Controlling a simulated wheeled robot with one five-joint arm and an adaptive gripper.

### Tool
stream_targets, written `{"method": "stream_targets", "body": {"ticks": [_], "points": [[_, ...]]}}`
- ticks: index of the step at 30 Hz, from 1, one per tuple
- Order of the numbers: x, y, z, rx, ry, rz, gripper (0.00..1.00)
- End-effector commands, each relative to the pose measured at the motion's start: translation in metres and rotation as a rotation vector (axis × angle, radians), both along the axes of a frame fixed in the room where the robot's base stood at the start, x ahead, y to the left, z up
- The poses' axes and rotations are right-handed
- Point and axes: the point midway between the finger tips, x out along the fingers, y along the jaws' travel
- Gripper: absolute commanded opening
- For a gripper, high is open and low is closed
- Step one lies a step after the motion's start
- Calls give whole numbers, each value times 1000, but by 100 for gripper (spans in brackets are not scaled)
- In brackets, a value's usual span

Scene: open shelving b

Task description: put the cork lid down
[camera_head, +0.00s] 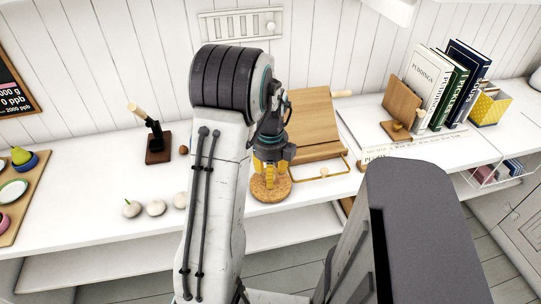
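The cork lid (270,190) is a round, tan, speckled disc near the front edge of the white counter, in the middle of the view. My gripper (270,176) points down at it from above, with its yellow fingers at the middle of the lid's top. The fingers look close together around the lid's centre, where a knob may be hidden. From this angle I cannot tell whether the lid touches the counter or is a little above it.
A wooden board stand (315,118) is close behind and right of my gripper. White garlic bulbs (156,207) lie to the left. A dark wooden holder (158,148) stands further back. Books (447,88) and a yellow box (490,107) are at right.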

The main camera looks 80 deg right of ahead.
Motion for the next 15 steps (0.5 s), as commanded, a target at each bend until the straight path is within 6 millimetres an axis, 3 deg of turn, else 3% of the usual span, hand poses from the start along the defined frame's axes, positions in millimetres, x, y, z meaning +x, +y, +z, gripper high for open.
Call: {"method": "stream_targets", "body": {"ticks": [15], "points": [[0, -1, 86, -5, 0, 0, 44]]}}
